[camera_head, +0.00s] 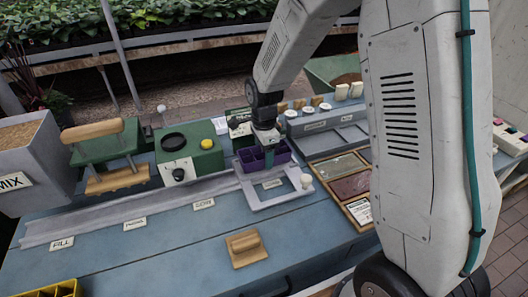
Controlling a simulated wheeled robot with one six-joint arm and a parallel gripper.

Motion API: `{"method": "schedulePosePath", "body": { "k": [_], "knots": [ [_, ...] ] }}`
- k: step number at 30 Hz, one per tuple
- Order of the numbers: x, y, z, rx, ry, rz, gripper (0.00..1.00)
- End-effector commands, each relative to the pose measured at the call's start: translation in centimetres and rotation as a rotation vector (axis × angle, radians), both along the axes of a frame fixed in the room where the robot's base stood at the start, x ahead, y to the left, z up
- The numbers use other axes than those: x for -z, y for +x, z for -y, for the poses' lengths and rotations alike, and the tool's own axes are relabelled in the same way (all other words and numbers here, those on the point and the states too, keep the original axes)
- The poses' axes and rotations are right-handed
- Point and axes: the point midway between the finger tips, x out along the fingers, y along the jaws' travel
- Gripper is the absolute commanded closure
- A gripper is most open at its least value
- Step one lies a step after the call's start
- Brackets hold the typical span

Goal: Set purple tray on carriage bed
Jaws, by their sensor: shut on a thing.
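The purple tray (247,161) has several compartments and is at the centre of the view. My gripper (268,146) points down and is shut on the tray; the fingers partly hide it. The grey carriage (262,203) is a pale frame with a white knob at its right, at the right end of the rail. The tray overlaps the back part of the carriage in the picture. I cannot tell whether it touches the bed or hangs just above it.
A green machine (190,160) with a yellow button stands left of the tray. A grey rail (130,213) runs left along the blue bench. A wooden block (245,248) lies in front. A wooden sample frame (345,185) is at right.

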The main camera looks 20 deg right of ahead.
Motion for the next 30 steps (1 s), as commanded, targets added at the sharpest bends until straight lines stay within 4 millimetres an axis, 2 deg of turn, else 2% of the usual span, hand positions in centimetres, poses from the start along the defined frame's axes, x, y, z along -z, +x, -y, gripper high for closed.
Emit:
{"method": "schedulePosePath", "body": {
  "k": [21, 22, 24, 25, 30],
  "knots": [
    [0.76, 0.02, 0.00, 0.000, 0.000, 0.001, 0.59],
    [0.76, 0.02, 0.00, 0.000, 0.000, 0.001, 0.34],
    [0.76, 0.02, 0.00, 0.000, 0.000, 0.001, 0.15],
    [0.76, 0.02, 0.00, 0.000, 0.000, 0.001, 0.11],
    [0.76, 0.02, 0.00, 0.000, 0.000, 0.001, 0.11]
  ]
}}
